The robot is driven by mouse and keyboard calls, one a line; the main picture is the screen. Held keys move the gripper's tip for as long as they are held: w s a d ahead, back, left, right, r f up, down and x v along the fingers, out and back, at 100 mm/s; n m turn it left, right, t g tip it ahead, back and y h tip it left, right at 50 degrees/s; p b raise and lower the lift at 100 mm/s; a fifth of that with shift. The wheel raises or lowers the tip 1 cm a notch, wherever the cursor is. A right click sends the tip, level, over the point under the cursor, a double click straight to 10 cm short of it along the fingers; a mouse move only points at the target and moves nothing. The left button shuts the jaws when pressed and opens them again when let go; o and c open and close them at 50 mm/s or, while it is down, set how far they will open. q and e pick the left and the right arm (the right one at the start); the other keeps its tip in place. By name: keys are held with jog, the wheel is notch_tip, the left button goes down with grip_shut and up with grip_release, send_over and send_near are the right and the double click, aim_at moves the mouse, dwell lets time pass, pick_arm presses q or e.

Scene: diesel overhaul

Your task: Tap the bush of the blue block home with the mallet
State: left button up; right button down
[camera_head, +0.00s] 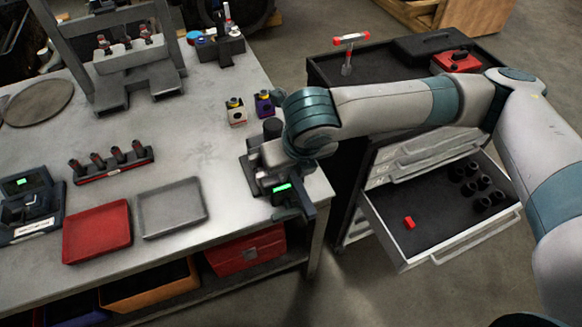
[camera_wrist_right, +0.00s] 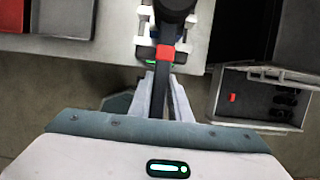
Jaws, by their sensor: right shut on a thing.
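My right gripper (camera_wrist_right: 164,85) is shut on the dark handle of a mallet (camera_wrist_right: 178,6), which has a red band (camera_wrist_right: 166,52). The mallet's dark head is cut off by the top of the wrist view. In the head view my right gripper (camera_head: 272,172) is at the table's front right corner, and a black cylinder (camera_head: 272,127), likely the mallet head, stands above a grey fixture (camera_head: 249,174). The wrist view shows the fixture's pale parts (camera_wrist_right: 144,22) under the mallet. My left gripper is not in view.
A purple block (camera_head: 264,104) and a whitish block (camera_head: 236,112) stand behind the fixture. A red tray (camera_head: 97,232) and a grey tray (camera_head: 172,208) lie to the left. An open drawer (camera_head: 425,235) juts out on the right. A red-headed hammer (camera_head: 350,42) is on the cabinet.

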notch_tip(320, 180, up, 6)
jog(key=shift+w+f+p, duration=0.1)
jog(key=shift+p, duration=1.05)
jog(key=shift+r, duration=0.5)
